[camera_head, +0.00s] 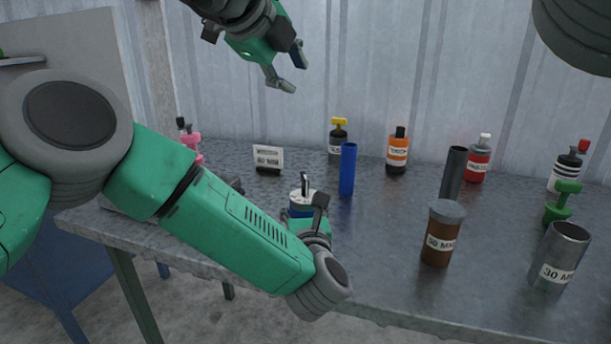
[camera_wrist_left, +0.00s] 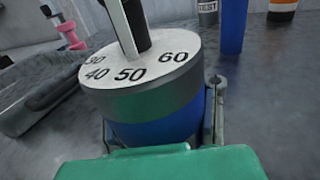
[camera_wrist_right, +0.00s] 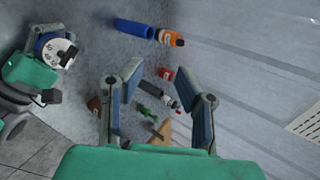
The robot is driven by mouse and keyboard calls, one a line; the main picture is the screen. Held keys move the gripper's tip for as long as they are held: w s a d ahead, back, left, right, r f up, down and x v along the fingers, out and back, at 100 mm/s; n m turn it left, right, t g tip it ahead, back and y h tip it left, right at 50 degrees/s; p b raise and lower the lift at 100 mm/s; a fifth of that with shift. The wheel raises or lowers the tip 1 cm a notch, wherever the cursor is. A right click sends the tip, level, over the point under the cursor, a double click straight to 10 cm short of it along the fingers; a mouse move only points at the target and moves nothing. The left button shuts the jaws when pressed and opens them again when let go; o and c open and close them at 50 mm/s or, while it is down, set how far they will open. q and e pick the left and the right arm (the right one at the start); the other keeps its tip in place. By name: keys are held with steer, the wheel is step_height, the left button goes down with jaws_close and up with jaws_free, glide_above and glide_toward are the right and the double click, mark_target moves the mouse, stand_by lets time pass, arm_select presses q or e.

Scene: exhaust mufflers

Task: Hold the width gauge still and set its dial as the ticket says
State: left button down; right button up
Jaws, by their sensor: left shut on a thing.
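The width gauge (camera_head: 301,203) has a blue body and a white dial (camera_wrist_left: 150,72) marked 30, 40, 50 and 60. It stands on the table. The dial's black knob (camera_wrist_left: 138,28) carries a white bar, whose lower end is nearest the 50.
A blue tube (camera_head: 348,169) stands right of the gauge. A dark tube (camera_head: 453,173), a brown canister (camera_head: 442,236) and a grey cup (camera_head: 560,258) stand further right. Bottles, including an orange one (camera_head: 397,155), line the back. The table between blue tube and canister is clear.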

mark_target(306, 176)
steer(key=shift+s+d+f+m+g+y, duration=0.45)
steer(key=shift+f+m+g+y, duration=0.4)
steer(key=shift+f+m+g, duration=0.6)
steer(key=shift+s+d+f+m+g+y, duration=0.4)
steer(key=shift+f+m+g+y, duration=0.4)
steer(key=shift+f+m+g, duration=0.6)
steer(key=shift+s+d+f+m+g+y, duration=0.45)
steer(key=shift+f+m+g+y, duration=0.4)
steer(key=shift+f+m+g, duration=0.6)
steer(key=shift+n, duration=0.3)
step_height(306, 176, down, 9)
steer(key=shift+r, duration=0.15)
jaws_close()
